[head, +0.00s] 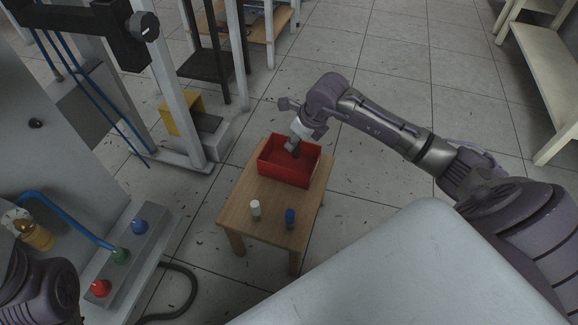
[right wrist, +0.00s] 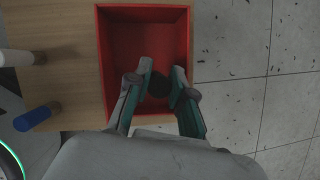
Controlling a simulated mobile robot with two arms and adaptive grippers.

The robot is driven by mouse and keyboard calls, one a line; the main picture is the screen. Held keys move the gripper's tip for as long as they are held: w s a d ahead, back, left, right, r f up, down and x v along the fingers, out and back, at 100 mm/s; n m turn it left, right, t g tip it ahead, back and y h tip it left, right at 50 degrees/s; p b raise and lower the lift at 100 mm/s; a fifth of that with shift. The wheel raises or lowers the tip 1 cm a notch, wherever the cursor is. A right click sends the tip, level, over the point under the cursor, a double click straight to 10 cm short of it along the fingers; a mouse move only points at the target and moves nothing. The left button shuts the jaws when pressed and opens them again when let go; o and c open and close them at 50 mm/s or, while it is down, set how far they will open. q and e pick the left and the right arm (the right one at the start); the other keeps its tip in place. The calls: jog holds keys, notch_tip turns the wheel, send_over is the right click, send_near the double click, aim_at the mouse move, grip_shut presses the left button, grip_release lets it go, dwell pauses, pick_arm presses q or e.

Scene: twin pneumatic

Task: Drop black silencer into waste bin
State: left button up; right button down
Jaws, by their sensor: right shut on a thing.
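The red open-topped box (head: 287,174), the waste bin, stands on a small wooden table. It also shows in the right wrist view (right wrist: 145,40). My right gripper (head: 294,150) points down at the bin, with its fingers over the opening. In the right wrist view its fingers (right wrist: 160,84) are shut on the black silencer (right wrist: 159,86), a dark round piece seen over the bin floor. In the head view the silencer cannot be told from the dark fingers. My left gripper is out of view; only part of my left arm shows at the lower left.
A white silencer (head: 255,209) and a blue silencer (head: 290,217) stand on the wooden table (head: 270,232) in front of the bin. A control box with coloured buttons (head: 120,256) is at the left. A machine frame (head: 180,85) rises behind it. Tiled floor lies right of the table.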

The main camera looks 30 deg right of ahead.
jog(key=c, duration=0.9)
grip_release()
jog(key=shift+c, duration=0.2)
jog(key=v, duration=1.2)
